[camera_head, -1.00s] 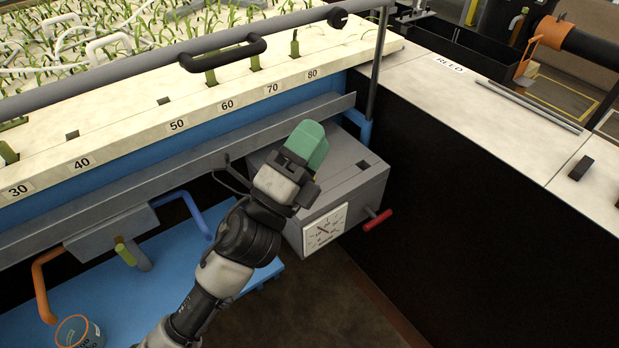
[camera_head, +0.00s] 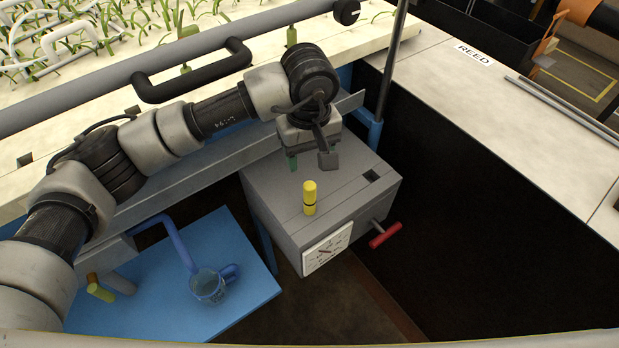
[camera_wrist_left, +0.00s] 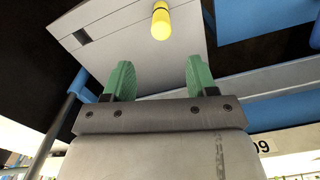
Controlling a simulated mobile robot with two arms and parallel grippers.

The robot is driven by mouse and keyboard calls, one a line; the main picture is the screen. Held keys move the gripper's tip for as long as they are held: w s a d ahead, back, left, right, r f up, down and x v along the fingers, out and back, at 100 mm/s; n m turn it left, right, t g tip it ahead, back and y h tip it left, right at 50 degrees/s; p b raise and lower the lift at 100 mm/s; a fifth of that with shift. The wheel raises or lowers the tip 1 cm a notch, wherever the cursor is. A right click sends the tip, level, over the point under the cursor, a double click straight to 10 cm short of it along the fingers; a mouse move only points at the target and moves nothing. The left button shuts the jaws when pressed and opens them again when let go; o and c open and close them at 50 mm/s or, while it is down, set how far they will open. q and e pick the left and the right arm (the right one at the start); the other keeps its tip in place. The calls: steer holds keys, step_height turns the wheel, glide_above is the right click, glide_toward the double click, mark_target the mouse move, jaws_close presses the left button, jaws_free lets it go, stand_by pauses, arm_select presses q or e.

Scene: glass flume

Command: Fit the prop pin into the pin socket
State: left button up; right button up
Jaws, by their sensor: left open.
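A yellow pin (camera_head: 310,198) with a dark band near its lower end stands upright on top of the grey box (camera_head: 275,200). I cannot tell whether its foot sits in a hole. A dark square opening (camera_head: 372,176) lies in the box top, right of the pin; it also shows in the wrist view (camera_wrist_left: 82,37). My left gripper (camera_head: 312,163), with green fingertips, is open and empty, behind the pin at the box's far side. In the left wrist view the yellow pin (camera_wrist_left: 160,22) stands beyond the two open fingers (camera_wrist_left: 160,80), apart from them. My right gripper is out of view.
The box has a dial (camera_head: 327,250) on its front and a red T-handle (camera_head: 385,235) at its right. A black rail handle (camera_head: 192,72) and metal ledge lie behind my arm. A glass cup (camera_head: 208,286) stands on the blue platform (camera_head: 235,290) below left. A grey post (camera_head: 393,65) rises behind the box.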

mark_target(310, 184)
arm_select(q)
steer(key=f, duration=0.2)
steer(key=s+f, duration=0.1)
steer(key=f, duration=0.1)
steer(key=shift+s+f+p, duration=0.15)
steer(key=shift+f+p, duration=0.05)
steer(key=shift+p, duration=0.1)
steer(key=shift+f, duration=0.3)
step_height(310, 184, down, 4)
steer(key=shift+f+p, duration=0.15)
steer(key=shift+p, duration=0.6)
steer(key=shift+f, duration=0.3)
steer(key=shift+c, duration=1.5)
steer(key=c, duration=0.7)
jaws_close()
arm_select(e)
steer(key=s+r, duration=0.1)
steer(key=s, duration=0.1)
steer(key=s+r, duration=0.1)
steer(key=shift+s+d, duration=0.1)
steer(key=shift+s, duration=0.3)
arm_select(q)
steer(key=shift+r, duration=0.1)
